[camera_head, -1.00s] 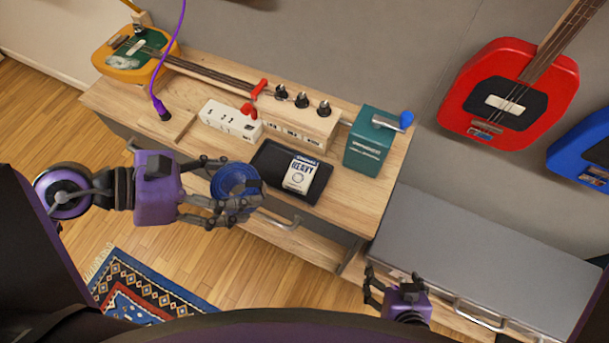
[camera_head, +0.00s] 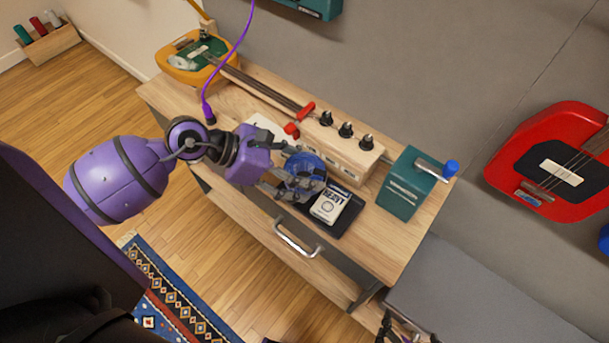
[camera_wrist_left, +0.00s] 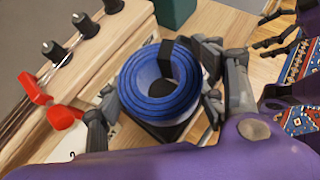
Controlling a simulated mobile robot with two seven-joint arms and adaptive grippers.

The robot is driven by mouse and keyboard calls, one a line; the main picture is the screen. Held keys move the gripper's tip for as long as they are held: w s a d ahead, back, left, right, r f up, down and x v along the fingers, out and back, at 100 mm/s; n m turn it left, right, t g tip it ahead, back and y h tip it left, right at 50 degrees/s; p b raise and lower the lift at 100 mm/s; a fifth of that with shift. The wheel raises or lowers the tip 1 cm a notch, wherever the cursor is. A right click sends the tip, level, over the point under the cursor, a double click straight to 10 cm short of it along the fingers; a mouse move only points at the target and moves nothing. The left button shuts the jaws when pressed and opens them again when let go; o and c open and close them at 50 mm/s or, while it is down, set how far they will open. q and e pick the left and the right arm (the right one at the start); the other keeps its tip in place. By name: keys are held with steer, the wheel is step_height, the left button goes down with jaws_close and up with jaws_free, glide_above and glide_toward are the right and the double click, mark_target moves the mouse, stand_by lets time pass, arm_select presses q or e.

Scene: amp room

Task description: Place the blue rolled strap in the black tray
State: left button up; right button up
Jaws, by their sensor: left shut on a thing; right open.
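The blue rolled strap (camera_head: 306,163) is held in my left gripper (camera_head: 290,182), over the left part of the black tray (camera_head: 354,213). In the left wrist view the strap (camera_wrist_left: 133,88) is a coil with an open centre, between the grey fingers of my left gripper (camera_wrist_left: 158,95). A dark piece of the tray (camera_wrist_left: 172,132) shows below it. I cannot tell whether the strap touches the tray. A white pack marked HEAVY (camera_head: 330,206) lies in the tray. My right gripper (camera_head: 394,328) is open, cut off at the bottom edge, far from the strap.
The tray is on a wooden bench (camera_head: 375,245). A teal box with a crank (camera_head: 408,185) stands to the right. A purple cable (camera_head: 228,62) hangs at the left.

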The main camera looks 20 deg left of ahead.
arm_select(q)
steer(key=shift+w+f, duration=0.45)
steer(key=shift+f, duration=0.05)
steer(key=f, duration=0.3)
steer(key=shift+w+f, duration=0.2)
steer(key=shift+f, duration=0.05)
steer(key=o, duration=1.1)
arm_select(e)
steer(key=shift+s+a+f, duration=0.1)
steer(key=shift+s, duration=0.05)
